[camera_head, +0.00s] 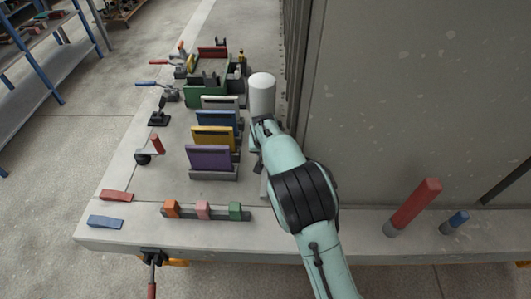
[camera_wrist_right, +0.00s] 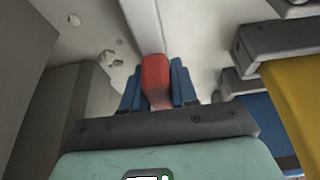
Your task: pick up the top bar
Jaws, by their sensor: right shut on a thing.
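The top bar (camera_wrist_right: 141,22) is a long pale grey bar running away from a red block (camera_wrist_right: 156,78) at its near end in the right wrist view. My right gripper (camera_wrist_right: 157,92) is shut on the red block, with a blue finger against each side. In the head view my right arm comes in from the lower right and hides most of its gripper and the bar. I cannot tell whether the bar touches the surface beneath it. My left gripper is not in view.
A tall grey panel wall (camera_head: 400,90) stands close to the right of my arm. Purple (camera_head: 209,158), yellow (camera_head: 213,138) and blue (camera_head: 217,119) plates stand in a row to the left. A rack with small coloured blocks (camera_head: 203,210) lies in front.

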